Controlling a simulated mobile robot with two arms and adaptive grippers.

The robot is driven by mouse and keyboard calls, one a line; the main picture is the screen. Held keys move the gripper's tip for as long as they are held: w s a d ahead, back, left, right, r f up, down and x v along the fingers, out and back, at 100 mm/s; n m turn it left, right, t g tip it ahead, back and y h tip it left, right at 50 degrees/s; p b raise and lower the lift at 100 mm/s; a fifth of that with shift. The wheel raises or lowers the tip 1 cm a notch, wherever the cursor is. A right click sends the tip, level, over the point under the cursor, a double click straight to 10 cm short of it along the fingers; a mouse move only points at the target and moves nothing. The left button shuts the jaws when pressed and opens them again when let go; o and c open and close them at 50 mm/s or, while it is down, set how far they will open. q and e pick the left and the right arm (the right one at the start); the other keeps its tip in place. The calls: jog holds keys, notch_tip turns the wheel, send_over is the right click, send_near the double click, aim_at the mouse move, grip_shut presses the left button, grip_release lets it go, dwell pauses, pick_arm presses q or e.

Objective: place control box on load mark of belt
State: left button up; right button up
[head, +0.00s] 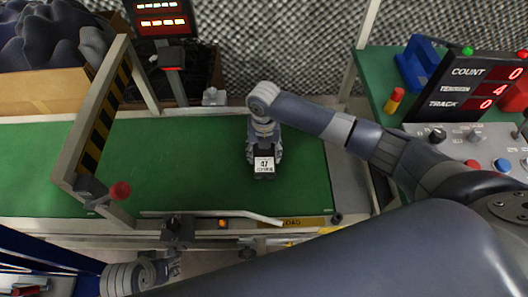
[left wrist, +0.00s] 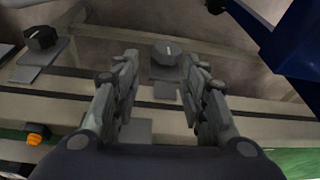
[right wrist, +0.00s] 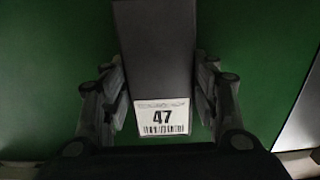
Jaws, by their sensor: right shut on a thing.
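The control box (head: 264,167) is a dark block with a white label reading 47. It is over the right part of the green belt (head: 200,160); I cannot tell whether it touches the belt. My right gripper (head: 264,152) is shut on it from above. In the right wrist view the box (right wrist: 155,50) lies between the two fingers of my right gripper (right wrist: 160,95). A yellow lettered strip (head: 302,222) is on the belt's front edge; no mark shows clearly on the belt surface. My left gripper (left wrist: 160,95) is open and empty, low by the belt's front frame.
A striped gate (head: 100,115) spans the belt at left, with a red knob (head: 120,190). A control desk (head: 470,140) with a COUNT, TENSION and TRACK display stands at right. A box of dark lumps (head: 50,60) is at back left. The belt between gate and control box is clear.

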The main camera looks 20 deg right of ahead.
aim_at(264, 153)
jog(key=shift+f, duration=0.1)
jog(key=o, duration=1.4)
pick_arm(q)
jog(key=shift+r, duration=0.1)
pick_arm(e)
jog(key=shift+r, duration=0.35)
pick_arm(q)
notch_tip(264, 153, down, 10)
jog(key=s+p, duration=0.1)
jog(key=p, duration=0.2)
jog(key=shift+s+g, duration=0.2)
jog(key=shift+g, duration=0.1)
pick_arm(e)
notch_tip(264, 153, up, 12)
jog(key=shift+f, duration=0.25)
pick_arm(q)
jog(key=shift+s, duration=0.1)
